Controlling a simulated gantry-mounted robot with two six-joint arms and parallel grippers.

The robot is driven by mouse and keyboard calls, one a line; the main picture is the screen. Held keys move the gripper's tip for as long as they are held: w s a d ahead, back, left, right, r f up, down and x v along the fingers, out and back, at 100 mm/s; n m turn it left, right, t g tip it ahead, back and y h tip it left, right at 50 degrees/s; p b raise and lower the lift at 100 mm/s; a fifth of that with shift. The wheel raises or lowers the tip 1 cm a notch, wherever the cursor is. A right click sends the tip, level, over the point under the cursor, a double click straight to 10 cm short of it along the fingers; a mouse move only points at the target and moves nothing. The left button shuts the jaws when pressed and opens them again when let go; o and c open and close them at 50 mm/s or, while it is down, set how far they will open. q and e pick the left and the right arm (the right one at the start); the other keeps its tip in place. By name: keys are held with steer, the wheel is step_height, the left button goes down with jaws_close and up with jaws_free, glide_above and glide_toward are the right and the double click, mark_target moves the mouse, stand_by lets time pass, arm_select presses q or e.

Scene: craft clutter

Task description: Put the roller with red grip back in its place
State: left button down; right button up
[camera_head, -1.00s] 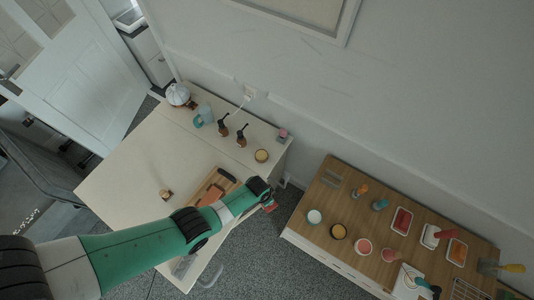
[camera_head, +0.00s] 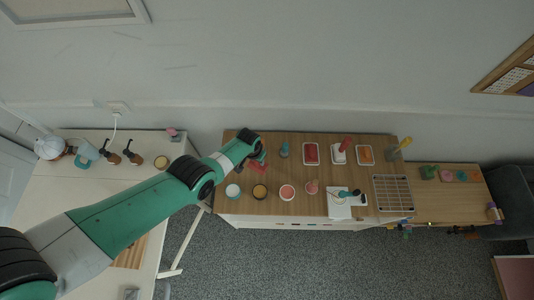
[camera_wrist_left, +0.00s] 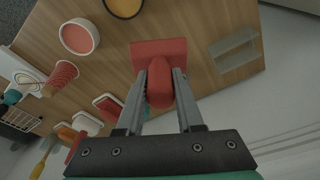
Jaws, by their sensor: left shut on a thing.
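My left gripper (camera_head: 254,151) is over the left part of the wooden tabletop (camera_head: 290,172). In the left wrist view its fingers (camera_wrist_left: 160,82) are shut on a red tool (camera_wrist_left: 172,47) with a wide red head and a rounded red grip, which looks like the roller. The tool shows as a small red patch in the head view (camera_head: 259,162); I cannot tell whether it touches the wood. A grey slotted holder (camera_wrist_left: 234,50) lies on the wood beside it in the wrist view. Another red-handled tool (camera_head: 346,144) is at the white tray (camera_head: 338,155). My right gripper is out of view.
Bowls (camera_head: 286,192) line the front of the wooden tabletop. A red tray (camera_head: 310,153), an orange tray (camera_head: 365,155) and a wire rack (camera_head: 393,193) stand to the right. A white table (camera_head: 75,198) with bottles (camera_head: 133,155) is at left.

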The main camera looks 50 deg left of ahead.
arm_select(q)
steer(key=a+r+n+b, duration=0.2)
steer(key=a, duration=0.6)
steer(key=s+a+r+n+b, duration=0.1)
steer(key=a+r+n+b, duration=0.1)
steer(key=a, duration=0.6)
steer(key=shift+n+g+y, duration=0.3)
steer(key=shift+n+y, duration=0.1)
steer(key=shift+n, duration=0.4)
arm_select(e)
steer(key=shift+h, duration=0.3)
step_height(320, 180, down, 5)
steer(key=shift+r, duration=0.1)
arm_select(q)
steer(key=shift+s+r, duration=0.1)
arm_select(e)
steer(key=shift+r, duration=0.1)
arm_select(q)
step_height(320, 180, down, 5)
steer(key=b, duration=0.4)
steer(key=shift+r, duration=0.2)
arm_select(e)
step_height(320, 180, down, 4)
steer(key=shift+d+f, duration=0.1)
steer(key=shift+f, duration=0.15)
arm_select(q)
steer(key=shift+f, duration=0.1)
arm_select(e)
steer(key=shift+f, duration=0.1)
